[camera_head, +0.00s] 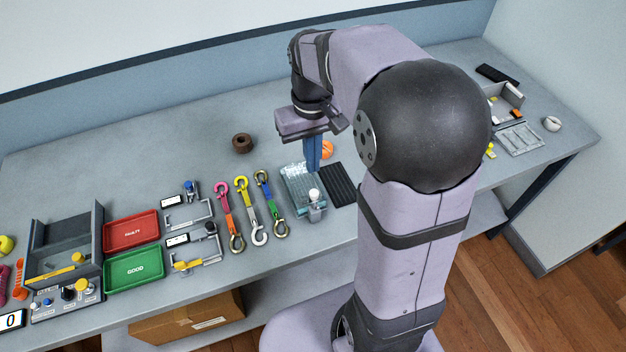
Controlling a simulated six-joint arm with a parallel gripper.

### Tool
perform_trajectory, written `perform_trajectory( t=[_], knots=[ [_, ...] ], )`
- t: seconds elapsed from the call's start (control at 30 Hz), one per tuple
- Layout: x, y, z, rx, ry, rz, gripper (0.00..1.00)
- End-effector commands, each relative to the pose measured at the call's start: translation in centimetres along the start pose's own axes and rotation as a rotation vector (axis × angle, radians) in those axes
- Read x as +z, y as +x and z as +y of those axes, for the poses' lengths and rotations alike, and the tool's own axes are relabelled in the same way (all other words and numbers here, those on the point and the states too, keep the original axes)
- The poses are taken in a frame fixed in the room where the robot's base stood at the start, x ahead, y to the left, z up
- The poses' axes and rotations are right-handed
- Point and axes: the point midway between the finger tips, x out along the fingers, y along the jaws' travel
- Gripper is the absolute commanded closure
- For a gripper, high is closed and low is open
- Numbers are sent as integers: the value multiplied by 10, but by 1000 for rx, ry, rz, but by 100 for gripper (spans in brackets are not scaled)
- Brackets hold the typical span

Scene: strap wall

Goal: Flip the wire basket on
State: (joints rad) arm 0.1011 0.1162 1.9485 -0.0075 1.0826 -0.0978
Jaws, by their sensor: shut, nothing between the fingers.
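My gripper (313,168) points straight down over the bench, with its blue fingers shut and empty. The fingertips are at or just above the far part of a pale grey-teal tray-like unit (297,181); I cannot tell if they touch it. A white round knob (314,194) stands at the near end of this unit. I cannot tell for sure which thing is the wire basket; no label for it is readable. A pale slotted rack (519,138) lies flat at the right of the bench.
Red (131,231) and green (133,269) trays lie further left. A brown ring (242,143) lies behind.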

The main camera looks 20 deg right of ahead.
Motion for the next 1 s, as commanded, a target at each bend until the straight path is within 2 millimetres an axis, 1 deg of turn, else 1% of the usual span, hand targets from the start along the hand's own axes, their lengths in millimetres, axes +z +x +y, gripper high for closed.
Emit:
perform_trajectory(
  t=[0.03,0.2,0.4,0.5,0.7,1.0],
  knots=[
    [1,9,0,-1,0,-7,100],
    [1,39,0,0,1,-6,100],
    [1,66,0,0,1,-5,100],
    [1,76,0,0,1,-3,100],
    [0,84,0,0,1,-1,100],
    [0,85,0,0,0,0,100]
  ],
)
